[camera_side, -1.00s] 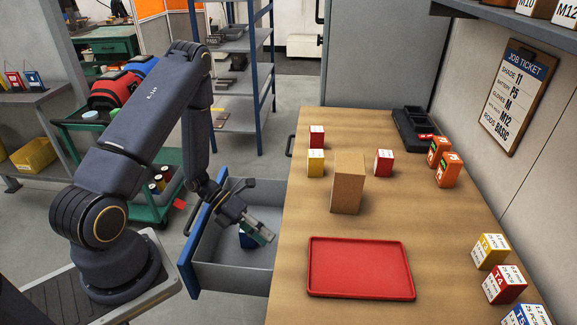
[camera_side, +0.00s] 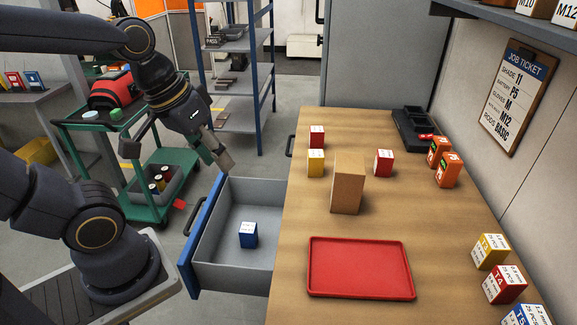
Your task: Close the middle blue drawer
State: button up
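The blue-fronted drawer (camera_side: 200,240) stands pulled out to the left from under the wooden workbench, with its grey inside showing. A small blue box with a white top (camera_side: 248,235) sits on the drawer floor. A dark handle is on the drawer's outer face. My gripper (camera_side: 222,160) is above and behind the drawer's far corner, apart from it, pointing down to the right. Its fingers look close together, but I cannot tell whether they are open or shut. I see nothing hanging from it.
The workbench (camera_side: 290,285) carries a red tray (camera_side: 360,268), a cardboard box (camera_side: 347,185) and small red and yellow boxes. A green cart (camera_side: 150,212) and a blue-framed shelf (camera_side: 240,75) stand behind my arm. A red tag lies on the floor near the cart.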

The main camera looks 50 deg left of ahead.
jog(key=r+m+t, duration=0.1)
jog(key=r+m, duration=0.1)
jog(key=m+g, duration=0.4)
jog(key=m, duration=2.3)
send_over(193, 213)
jog(key=s+a, duration=0.2)
jog(key=s, duration=0.1)
notch_tip(193, 213, down, 16)
jog(key=shift+h, duration=0.4)
jog(key=w+f, duration=0.1)
jog(key=f, duration=0.4)
jog(key=w+d+f, duration=0.1)
jog(key=f, duration=1)
jog(key=shift+w+d, duration=0.35)
jog(key=shift+w, duration=0.05)
grip_shut()
